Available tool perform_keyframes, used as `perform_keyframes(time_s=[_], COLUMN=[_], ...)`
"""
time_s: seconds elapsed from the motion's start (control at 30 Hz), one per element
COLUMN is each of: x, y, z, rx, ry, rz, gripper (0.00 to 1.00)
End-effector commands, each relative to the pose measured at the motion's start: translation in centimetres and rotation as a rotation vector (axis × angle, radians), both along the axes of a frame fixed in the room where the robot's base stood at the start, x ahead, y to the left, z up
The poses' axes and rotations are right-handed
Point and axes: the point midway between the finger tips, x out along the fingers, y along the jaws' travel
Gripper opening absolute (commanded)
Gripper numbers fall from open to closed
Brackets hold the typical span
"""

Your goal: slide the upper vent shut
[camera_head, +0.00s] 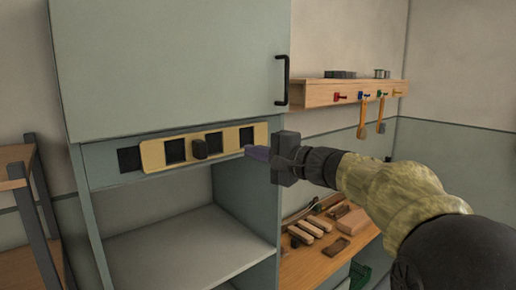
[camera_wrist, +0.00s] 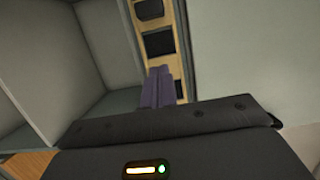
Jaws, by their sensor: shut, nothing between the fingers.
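The vent is a strip in the cabinet front, below the large door, with a tan slider plate (camera_head: 228,142) over it. The plate has several dark square openings and a dark knob (camera_head: 200,148) near its middle. Another dark opening (camera_head: 129,160) shows uncovered at the left of the plate. My gripper (camera_head: 248,151) is shut and empty, its purple fingers at the lower right part of the plate, right of the knob. In the wrist view the shut fingers (camera_wrist: 159,70) overlap the plate (camera_wrist: 171,62). I cannot tell whether they touch it.
An open compartment (camera_head: 190,250) lies below the vent. The large door (camera_head: 170,65) with a black handle (camera_head: 282,80) is above. A workbench (camera_head: 300,268) with wooden blocks and a wall peg shelf (camera_head: 350,92) are right; a rack (camera_head: 40,200) stands left.

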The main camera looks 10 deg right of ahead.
Motion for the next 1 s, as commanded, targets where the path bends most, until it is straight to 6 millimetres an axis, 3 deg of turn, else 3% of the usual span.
perform_keyframes(time_s=[0.37, 0.63, 1.0], x=[4.5, 2.4, 2.2], y=[5.2, 7.9, 8.3], z=[0.4, 0.3, 0.0], rx=[0.001, -0.001, -0.001], ry=[0.004, 0.002, 0.0], rz=[0.003, 0.0, -0.001], gripper=[0.0, 0.0, 0.0])
